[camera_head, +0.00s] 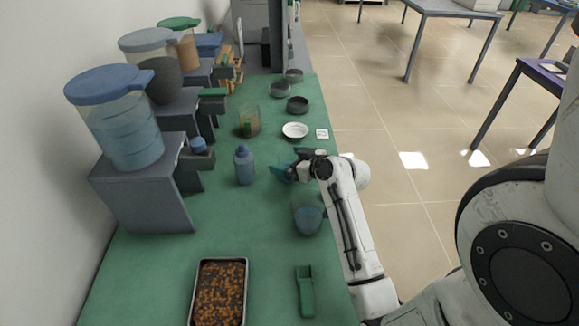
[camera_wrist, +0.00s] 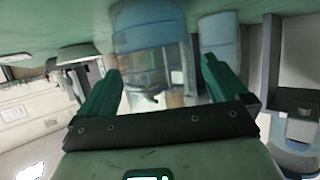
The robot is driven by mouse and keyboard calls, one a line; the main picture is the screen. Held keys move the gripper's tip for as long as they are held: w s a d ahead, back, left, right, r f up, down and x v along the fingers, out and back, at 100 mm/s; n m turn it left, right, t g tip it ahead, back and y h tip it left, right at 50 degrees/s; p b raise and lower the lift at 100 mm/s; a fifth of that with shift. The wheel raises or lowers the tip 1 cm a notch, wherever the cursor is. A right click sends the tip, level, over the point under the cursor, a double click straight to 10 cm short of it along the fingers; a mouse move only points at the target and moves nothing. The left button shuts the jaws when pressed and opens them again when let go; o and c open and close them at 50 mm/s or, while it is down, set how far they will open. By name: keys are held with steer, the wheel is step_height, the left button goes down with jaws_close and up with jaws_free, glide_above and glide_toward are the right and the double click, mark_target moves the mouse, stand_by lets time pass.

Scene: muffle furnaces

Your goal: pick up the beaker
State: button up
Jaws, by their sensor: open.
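Two clear vessels show in the head view. A tall glass beaker (camera_head: 249,120) stands on the green bench beyond my gripper; a rounder clear vessel (camera_head: 308,215) with bluish contents stands nearer the camera. My gripper (camera_head: 284,172) is low over the bench between them, pointing left. In the wrist view, which is upside down, my gripper (camera_wrist: 160,70) is open with its green fingers spread. A large clear vessel (camera_wrist: 147,45) shows ahead between the fingers, apparently the tall beaker. Nothing is held. The gap to the vessel is hard to judge.
A blue bottle (camera_head: 244,165) stands just left of my gripper. A white dish (camera_head: 295,130) and dark bowls (camera_head: 297,104) lie beyond. A tray of brown pieces (camera_head: 219,292) and a green scoop (camera_head: 305,290) lie nearer. Furnaces with containers (camera_head: 145,185) line the left.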

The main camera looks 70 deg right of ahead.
steer(key=shift+c, duration=0.5)
steer(key=c, duration=1.4)
steer(key=shift+r, duration=0.1)
steer(key=r, duration=0.4)
steer(key=shift+s+d, duration=0.15)
steer(key=shift+s, duration=0.2)
steer(key=s+d+r, duration=0.1)
steer(key=s+r, duration=0.2)
steer(key=s, duration=0.1)
steer(key=s+r, duration=0.3)
steer(key=s, duration=0.1)
steer(key=s+d+r+b, duration=0.1)
steer(key=s+r, duration=0.1)
steer(key=s, duration=0.3)
steer(key=shift+d+r, duration=0.35)
steer(key=shift+r, duration=0.05)
